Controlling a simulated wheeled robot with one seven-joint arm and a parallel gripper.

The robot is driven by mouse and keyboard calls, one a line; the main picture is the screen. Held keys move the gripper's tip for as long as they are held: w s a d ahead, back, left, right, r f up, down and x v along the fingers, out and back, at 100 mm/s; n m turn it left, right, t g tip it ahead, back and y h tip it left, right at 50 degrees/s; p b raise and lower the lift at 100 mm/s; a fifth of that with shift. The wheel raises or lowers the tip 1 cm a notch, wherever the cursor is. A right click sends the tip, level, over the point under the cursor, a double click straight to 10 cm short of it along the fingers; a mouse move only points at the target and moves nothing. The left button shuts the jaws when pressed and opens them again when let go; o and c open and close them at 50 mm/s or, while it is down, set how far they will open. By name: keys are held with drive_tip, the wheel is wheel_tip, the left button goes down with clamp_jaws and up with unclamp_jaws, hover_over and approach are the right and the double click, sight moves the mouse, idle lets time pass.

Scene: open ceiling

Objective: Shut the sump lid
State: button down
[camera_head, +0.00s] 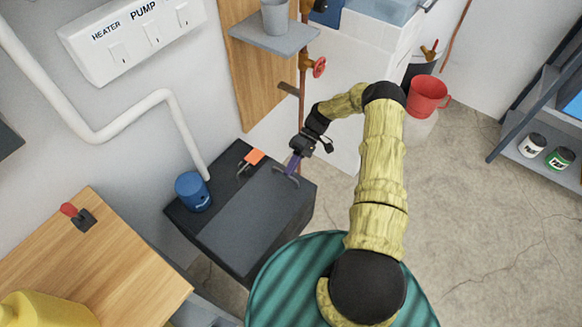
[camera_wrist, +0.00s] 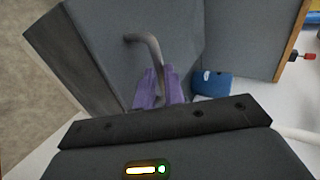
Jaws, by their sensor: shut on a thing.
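The sump is a dark box with a grey lid (camera_head: 250,222) in the lower left middle of the head view. The lid looks flat or nearly flat on the box; I cannot tell whether a small gap is left. Its curved grey handle (camera_head: 287,177) is near the far right edge. My gripper (camera_head: 294,162) reaches down to it from the column side, its purple fingers shut on the handle. In the wrist view the handle (camera_wrist: 146,46) rises between the purple fingers (camera_wrist: 160,88), and the grey lid (camera_wrist: 98,35) lies behind it. The fingers hide part of the handle.
A blue can (camera_head: 193,192) and an orange tag (camera_head: 254,157) sit on the box's dark back strip. A white pipe (camera_head: 178,130) comes down beside them. A wooden worktop (camera_head: 95,260) is at left, a red bucket (camera_head: 427,94) at right. Open floor lies on the right.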

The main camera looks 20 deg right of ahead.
drive_tip(key=shift+d+f, duration=0.3)
drive_tip(key=shift+f, duration=0.55)
drive_tip(key=c, duration=1.5)
unclamp_jaws()
drive_tip(key=shift+f, duration=0.15)
drive_tip(key=r+b+v, duration=0.1)
drive_tip(key=b+v, duration=0.1)
drive_tip(key=v, duration=1.5)
drive_tip(key=shift+r, duration=0.2)
drive_tip(key=shift+w, duration=0.1)
drive_tip(key=shift+a, duration=0.1)
